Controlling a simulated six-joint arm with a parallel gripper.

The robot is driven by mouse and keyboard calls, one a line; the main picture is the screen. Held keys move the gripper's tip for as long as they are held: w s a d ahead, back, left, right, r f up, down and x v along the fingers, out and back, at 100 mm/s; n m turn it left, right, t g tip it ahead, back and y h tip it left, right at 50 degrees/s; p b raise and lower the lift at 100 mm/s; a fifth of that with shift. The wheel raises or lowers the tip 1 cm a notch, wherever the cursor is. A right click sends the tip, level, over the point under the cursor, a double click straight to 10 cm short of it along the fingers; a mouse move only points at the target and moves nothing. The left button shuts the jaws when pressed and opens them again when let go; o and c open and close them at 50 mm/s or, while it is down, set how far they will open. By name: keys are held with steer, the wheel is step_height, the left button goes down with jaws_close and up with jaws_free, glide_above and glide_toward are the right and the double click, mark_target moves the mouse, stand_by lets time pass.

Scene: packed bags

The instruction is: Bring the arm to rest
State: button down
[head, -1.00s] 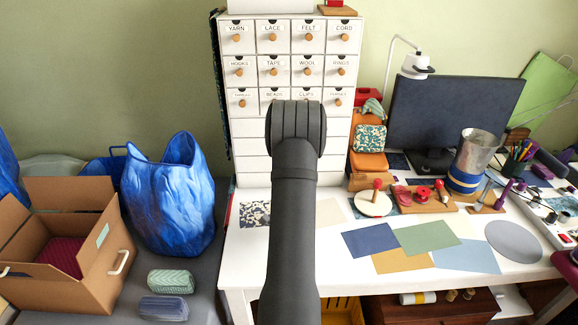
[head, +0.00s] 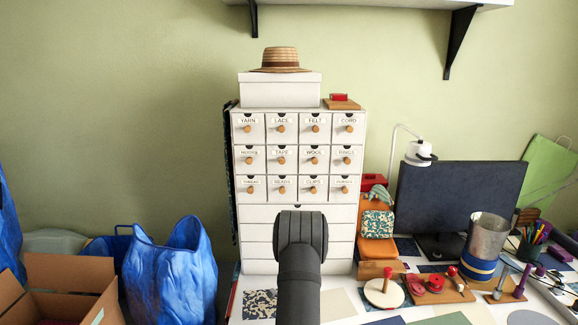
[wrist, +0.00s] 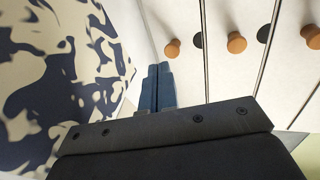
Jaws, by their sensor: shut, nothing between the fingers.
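My gripper (wrist: 158,88) shows in the wrist view with its two blue-grey fingers pressed together and nothing between them. In that view it is in front of white drawer fronts with round wooden knobs (wrist: 237,43). A dark-blue and cream patterned surface (wrist: 65,70) fills the left of the wrist view. In the head view my dark arm rises from the bottom centre in front of the white drawer cabinet (head: 298,215). The gripper itself is hidden behind the arm there.
The labelled cabinet stands on the white table (head: 340,305), with a straw hat (head: 280,60) on a box on top. A monitor (head: 455,200), metal cylinder (head: 487,240) and lamp (head: 418,152) stand at right. Blue bags (head: 170,270) and a cardboard box (head: 65,280) are at left. A shelf (head: 400,3) is overhead.

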steer(key=w, duration=0.3)
steer(key=shift+w, duration=0.1)
steer(key=shift+s, duration=0.6)
steer(key=shift+w, duration=0.15)
steer(key=shift+w, duration=0.3)
steer(key=v, duration=0.9)
steer(key=f+v, duration=0.1)
steer(key=v, duration=0.4)
steer(key=shift+s, duration=0.15)
steer(key=x, duration=0.9)
steer(key=r+x, duration=0.1)
steer(key=x, duration=0.4)
steer(key=s, duration=2.1)
steer(key=v, duration=0.9)
steer(key=shift+s, duration=0.15)
